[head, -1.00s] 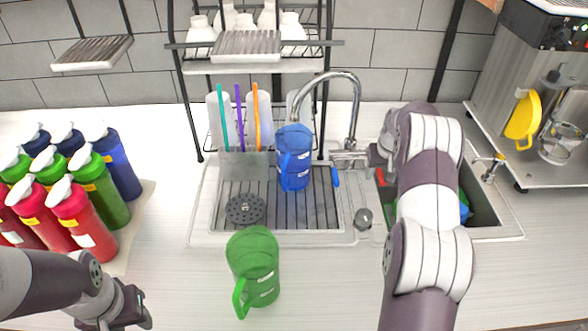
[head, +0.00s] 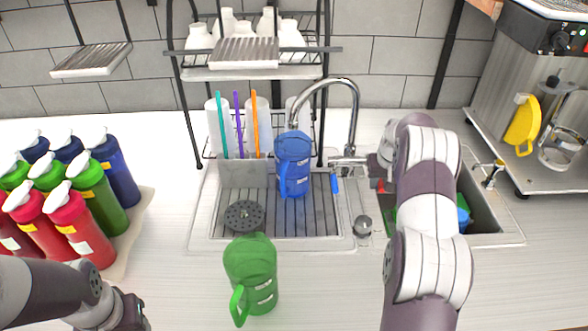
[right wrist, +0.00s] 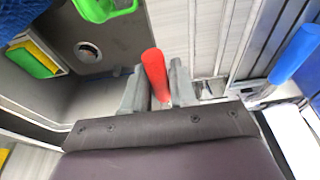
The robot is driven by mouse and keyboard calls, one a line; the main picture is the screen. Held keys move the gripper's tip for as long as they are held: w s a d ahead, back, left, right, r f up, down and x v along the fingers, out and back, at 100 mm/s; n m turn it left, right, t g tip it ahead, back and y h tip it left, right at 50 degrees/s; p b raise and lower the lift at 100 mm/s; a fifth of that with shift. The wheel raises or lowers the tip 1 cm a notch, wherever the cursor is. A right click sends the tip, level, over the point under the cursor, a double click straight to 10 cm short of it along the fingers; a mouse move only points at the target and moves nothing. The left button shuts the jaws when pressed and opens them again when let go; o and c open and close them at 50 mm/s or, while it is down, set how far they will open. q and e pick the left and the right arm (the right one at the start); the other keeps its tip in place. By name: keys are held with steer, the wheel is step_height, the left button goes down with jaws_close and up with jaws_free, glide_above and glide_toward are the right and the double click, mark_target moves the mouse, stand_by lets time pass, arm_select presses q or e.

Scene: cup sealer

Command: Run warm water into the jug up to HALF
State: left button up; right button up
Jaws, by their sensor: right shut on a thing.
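A green jug (head: 250,275) stands on the counter in front of the sink. The chrome tap (head: 354,115) has a blue lever (head: 334,183), also in the right wrist view (right wrist: 296,52), and a red lever (right wrist: 154,72). My right gripper (right wrist: 156,92) is shut on the red lever. My left gripper (head: 132,315) is at the lower left, away from both jugs; its fingers do not show clearly.
Red, green and blue bottles (head: 75,195) crowd a board at the left. A rack (head: 250,70) with white bottles stands behind the sink. The right basin (head: 485,210) holds coloured items below my right arm. A machine (head: 545,70) stands at the right.

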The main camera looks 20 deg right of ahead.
steer(key=shift+w+r+p, duration=0.25)
steer(key=shift+r+p, duration=0.25)
steer(key=shift+r, duration=0.3)
steer(key=shift+w+r+p, duration=0.2)
steer(key=shift+r+p, duration=0.25)
steer(key=shift+r, duration=0.35)
steer(key=shift+s+f, duration=0.1)
steer(key=shift+f, duration=0.1)
stand_by(0.6)
steer(key=shift+r, duration=0.1)
stand_by(5.5)
